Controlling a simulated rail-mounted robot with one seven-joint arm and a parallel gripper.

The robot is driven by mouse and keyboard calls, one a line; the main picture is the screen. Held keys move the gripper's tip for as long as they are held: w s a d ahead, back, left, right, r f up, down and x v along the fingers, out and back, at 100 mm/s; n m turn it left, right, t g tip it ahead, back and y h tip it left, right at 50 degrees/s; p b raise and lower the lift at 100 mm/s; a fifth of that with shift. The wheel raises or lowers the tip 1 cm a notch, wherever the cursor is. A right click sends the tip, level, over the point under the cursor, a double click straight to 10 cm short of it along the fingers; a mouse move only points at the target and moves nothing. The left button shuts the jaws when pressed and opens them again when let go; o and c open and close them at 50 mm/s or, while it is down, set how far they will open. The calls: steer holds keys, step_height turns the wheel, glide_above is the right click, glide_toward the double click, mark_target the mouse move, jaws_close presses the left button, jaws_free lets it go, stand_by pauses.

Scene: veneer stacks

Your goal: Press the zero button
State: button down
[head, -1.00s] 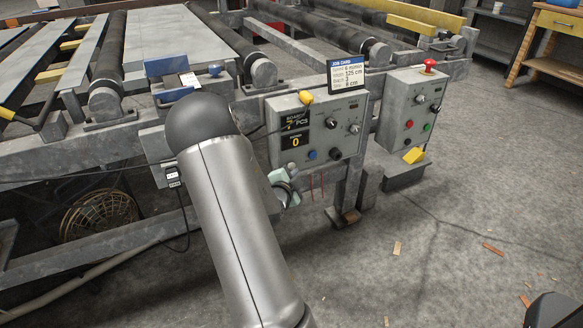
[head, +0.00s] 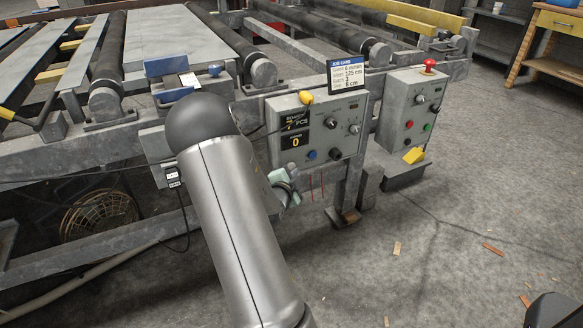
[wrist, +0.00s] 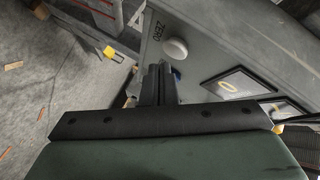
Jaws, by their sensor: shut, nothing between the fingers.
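The zero button (wrist: 175,48) is a pale round knob beside the lettering ZERO on a grey panel, at the top middle of the wrist view. My gripper (wrist: 158,70) is shut and empty, its narrow dark fingertips just below and left of the button in that picture. I cannot tell whether they touch the panel; they appear apart from the button. In the head view the grey control box (head: 349,112) stands right of my arm. My pale green wrist part (head: 281,177) shows at its lower left.
A blue button (head: 312,154) and dark knobs share the box face; a yellow lamp (head: 306,97) and a job card (head: 346,75) are on top. A second box (head: 405,105) with a red button stands right. Roller conveyors lie behind. The floor at right is mostly clear.

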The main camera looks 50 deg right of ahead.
stand_by(0.7)
steer(key=shift+w+d+b, duration=0.15)
steer(key=shift+w+b, duration=0.25)
steer(key=shift+w+d, duration=0.25)
steer(key=shift+w, duration=0.2)
stand_by(0.5)
stand_by(0.4)
steer(key=shift+s+a+b, duration=0.4)
steer(key=shift+s+b, duration=0.25)
steer(key=shift+s, duration=0.2)
steer(key=shift+s+a+b, duration=0.35)
steer(key=shift+s, duration=0.4)
steer(key=shift+s+a+b, duration=0.3)
steer(key=shift+s+a, duration=0.05)
steer(key=shift+s, duration=0.45)
steer(key=shift+s+a+b, duration=0.35)
steer(key=shift+s, duration=0.4)
